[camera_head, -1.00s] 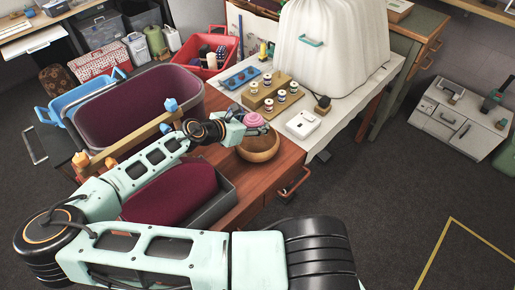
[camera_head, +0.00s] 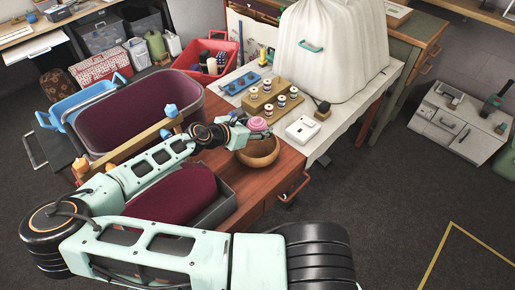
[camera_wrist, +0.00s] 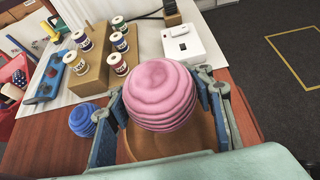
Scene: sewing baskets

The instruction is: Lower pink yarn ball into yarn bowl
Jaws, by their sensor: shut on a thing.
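The pink yarn ball (camera_head: 257,124) is held in my gripper (camera_head: 252,128), just above the brown wooden yarn bowl (camera_head: 260,156). In the wrist view the pink yarn ball (camera_wrist: 161,93) sits between the two fingers of my gripper (camera_wrist: 165,100), one on each side. The yarn bowl (camera_wrist: 150,145) shows below and behind the ball, and much of it is hidden by the ball and gripper. I cannot tell whether the ball is below the rim.
A blue yarn ball (camera_wrist: 83,120) lies on the table left of my gripper. A large purple-lined basket (camera_head: 140,112) stands to the left.

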